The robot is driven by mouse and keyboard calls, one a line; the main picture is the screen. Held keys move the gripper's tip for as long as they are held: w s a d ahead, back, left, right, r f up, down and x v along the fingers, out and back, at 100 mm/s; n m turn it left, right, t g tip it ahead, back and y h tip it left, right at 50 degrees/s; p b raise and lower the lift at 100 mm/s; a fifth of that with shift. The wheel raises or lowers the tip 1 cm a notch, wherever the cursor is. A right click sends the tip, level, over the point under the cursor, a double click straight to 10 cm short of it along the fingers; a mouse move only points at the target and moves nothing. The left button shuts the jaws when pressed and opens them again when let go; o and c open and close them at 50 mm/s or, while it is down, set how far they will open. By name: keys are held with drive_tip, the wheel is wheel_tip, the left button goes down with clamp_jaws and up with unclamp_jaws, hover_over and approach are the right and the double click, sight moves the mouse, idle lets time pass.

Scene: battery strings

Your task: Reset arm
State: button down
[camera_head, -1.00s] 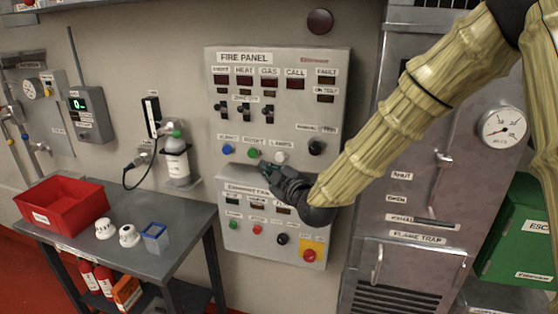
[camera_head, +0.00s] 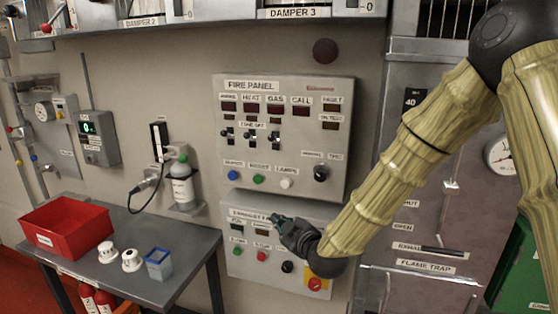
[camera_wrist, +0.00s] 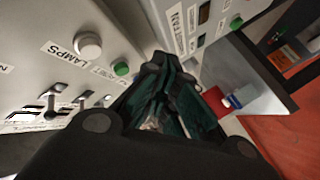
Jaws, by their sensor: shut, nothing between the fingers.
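My gripper (camera_head: 280,222) is shut and empty in the head view. It is in front of the lower control panel (camera_head: 237,261), below the row of blue, green and white buttons on the fire panel (camera_head: 285,90). In the wrist view my gripper (camera_wrist: 168,105) points between the two panels, its dark green fingers together. The lamps button (camera_wrist: 88,45) and a green button (camera_wrist: 121,68) show to its left. I cannot tell whether the fingertips touch the lower panel.
A bottle (camera_head: 182,186) stands on a wall bracket. A metal cabinet (camera_head: 400,215) stands right, behind my arm.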

drive_tip(key=s+d+f+m+g+h, duration=0.1)
drive_tip(key=s+d+f+m+g, duration=0.2)
drive_tip(key=s+f, duration=0.6)
drive_tip(key=s+d+f+m+g+h, duration=0.2)
drive_tip(key=s+d+f, duration=0.2)
drive_tip(key=f, duration=0.9)
drive_tip(key=s+d+f+m+g+h, duration=0.1)
drive_tip(key=s+d+f+m+g, duration=0.2)
drive_tip(key=s+f, duration=0.55)
drive_tip(key=s+d+f+m+g+h, duration=0.1)
drive_tip(key=s+d+f, duration=0.3)
drive_tip(key=s, duration=0.4)
drive_tip(key=s+d+f+m+g+h, duration=0.1)
drive_tip(key=s+d+f+m+g, duration=0.2)
drive_tip(key=s, duration=0.6)
drive_tip(key=s+d+f+m+g+h+b, duration=0.1)
drive_tip(key=s+d+f+m, duration=0.1)
drive_tip(key=s+d+f, duration=0.2)
drive_tip(key=s+f, duration=0.3)
drive_tip(key=s, duration=0.2)
drive_tip(key=shift+s+d+f+g, duration=0.2)
drive_tip(key=shift+d+f+g, duration=0.1)
drive_tip(key=shift+g, duration=0.1)
drive_tip(key=shift+r, duration=0.1)
